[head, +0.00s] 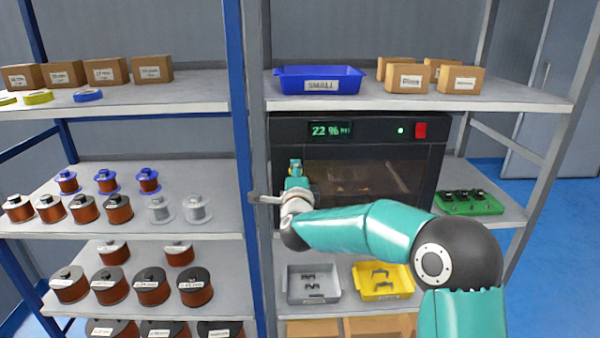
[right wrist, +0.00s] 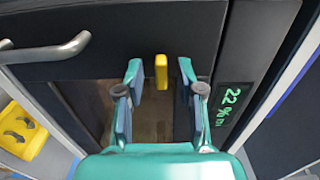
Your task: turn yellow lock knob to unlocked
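The yellow lock knob (right wrist: 161,72) is on the dark front of the cabinet (head: 428,160). In the right wrist view it is a narrow upright bar, its long side running the same way as the fingers. My right gripper (right wrist: 161,80) is open, with one finger on each side of the knob and a gap on both sides. In the head view my right gripper (head: 295,172) is at the left part of the cabinet front and hides the knob. My left gripper is not in view.
A metal handle (right wrist: 48,50) sticks out from the cabinet near the knob. The cabinet display (head: 331,130) reads 22 %. A blue SMALL bin (head: 319,86) stands above; a grey tray (head: 314,298) and a yellow tray (head: 383,294) are below. A blue shelf post (head: 240,120) stands left.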

